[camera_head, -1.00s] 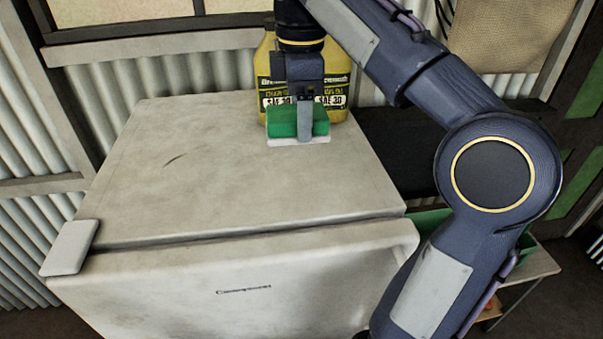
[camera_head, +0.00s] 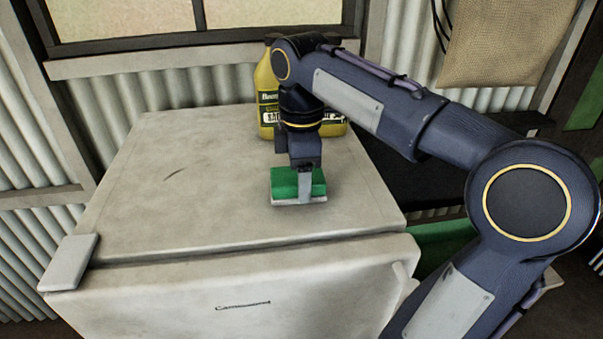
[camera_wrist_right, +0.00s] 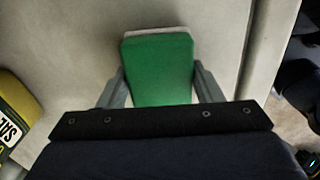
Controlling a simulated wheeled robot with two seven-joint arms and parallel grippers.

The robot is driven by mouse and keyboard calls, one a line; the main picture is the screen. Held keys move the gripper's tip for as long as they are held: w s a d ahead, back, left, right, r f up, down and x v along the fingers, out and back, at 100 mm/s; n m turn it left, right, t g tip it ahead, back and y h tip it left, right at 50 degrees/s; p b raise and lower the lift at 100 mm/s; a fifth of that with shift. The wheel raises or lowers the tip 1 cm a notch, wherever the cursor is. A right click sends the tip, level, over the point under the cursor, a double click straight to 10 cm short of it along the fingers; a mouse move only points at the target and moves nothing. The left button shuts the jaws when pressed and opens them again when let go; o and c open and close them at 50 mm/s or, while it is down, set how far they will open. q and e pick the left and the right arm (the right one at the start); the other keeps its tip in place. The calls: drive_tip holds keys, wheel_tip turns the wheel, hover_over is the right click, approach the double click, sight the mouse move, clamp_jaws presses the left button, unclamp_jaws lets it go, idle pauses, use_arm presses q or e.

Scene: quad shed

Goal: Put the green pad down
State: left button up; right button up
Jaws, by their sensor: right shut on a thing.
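The green pad (camera_head: 286,183) has a pale white underside layer and is level in my right gripper (camera_head: 305,190). The gripper's fingers are shut on the pad's two sides. In the right wrist view the pad (camera_wrist_right: 158,72) sits between the two fingers (camera_wrist_right: 160,88), with its white edge showing at the far end. The pad is at or just above the top of the white fridge (camera_head: 150,205); I cannot tell whether it touches. My left gripper is not in view.
A yellow oil jug (camera_head: 267,95) stands at the back of the fridge top, partly behind my right arm. It also shows in the right wrist view (camera_wrist_right: 15,115). The left and front of the fridge top are clear. A corrugated wall and window frame are behind.

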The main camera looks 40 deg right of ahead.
drive_tip(key=shift+f, duration=0.2)
drive_tip(key=o, duration=0.9)
wheel_tip(320, 180, up, 8)
drive_tip(key=shift+w+d+f, duration=0.1)
